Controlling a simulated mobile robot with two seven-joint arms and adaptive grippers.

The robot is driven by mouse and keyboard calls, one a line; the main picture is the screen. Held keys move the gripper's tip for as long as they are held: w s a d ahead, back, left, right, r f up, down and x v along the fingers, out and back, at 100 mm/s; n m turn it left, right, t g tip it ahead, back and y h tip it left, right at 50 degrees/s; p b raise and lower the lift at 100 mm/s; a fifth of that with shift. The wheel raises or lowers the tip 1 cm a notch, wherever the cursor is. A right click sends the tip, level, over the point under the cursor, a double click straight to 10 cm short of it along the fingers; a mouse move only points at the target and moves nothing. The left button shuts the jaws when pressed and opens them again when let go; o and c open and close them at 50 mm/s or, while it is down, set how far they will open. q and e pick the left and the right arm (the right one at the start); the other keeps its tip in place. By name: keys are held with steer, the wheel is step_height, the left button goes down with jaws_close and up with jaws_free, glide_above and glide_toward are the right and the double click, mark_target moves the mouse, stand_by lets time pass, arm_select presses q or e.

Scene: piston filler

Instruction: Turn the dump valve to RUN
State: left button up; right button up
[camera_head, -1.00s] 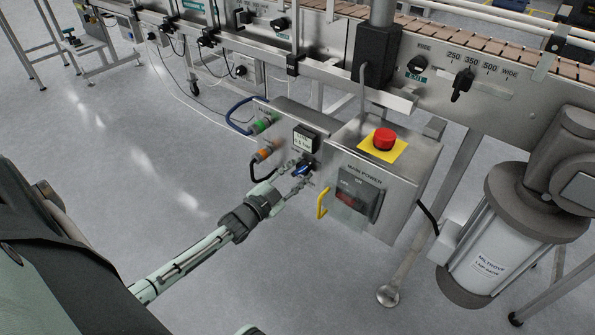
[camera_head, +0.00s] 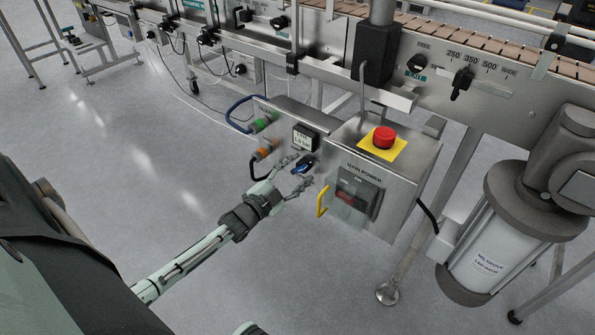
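My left gripper (camera_head: 299,170) reaches in from the lower left. I cannot tell whether either finger touches the handle. The handle's position label is too small or hidden to read. My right gripper is not in view.
The main power box (camera_head: 387,190) with a red emergency button (camera_head: 384,138) and yellow handle (camera_head: 321,201) stands just right of the valve. Green (camera_head: 262,124) and orange (camera_head: 264,151) fittings sit to its left. A motor (camera_head: 490,245) is at right. The floor at left is clear.

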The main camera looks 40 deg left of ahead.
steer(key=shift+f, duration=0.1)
arm_select(q)
steer(key=s+a, duration=0.1)
steer(key=s, duration=1.1)
stand_by(0.4)
steer(key=s+d+f+n+g+y+p, duration=0.3)
steer(key=d+f+n+g, duration=0.2)
steer(key=f+g, duration=0.15)
steer(key=s+d+n+g+p, duration=0.1)
steer(key=s+d+n+g, duration=0.2)
steer(key=s, duration=0.9)
steer(key=d+g, duration=0.3)
steer(key=g, duration=0.2)
steer(key=shift+s+f+n, duration=0.3)
steer(key=shift+s, duration=0.05)
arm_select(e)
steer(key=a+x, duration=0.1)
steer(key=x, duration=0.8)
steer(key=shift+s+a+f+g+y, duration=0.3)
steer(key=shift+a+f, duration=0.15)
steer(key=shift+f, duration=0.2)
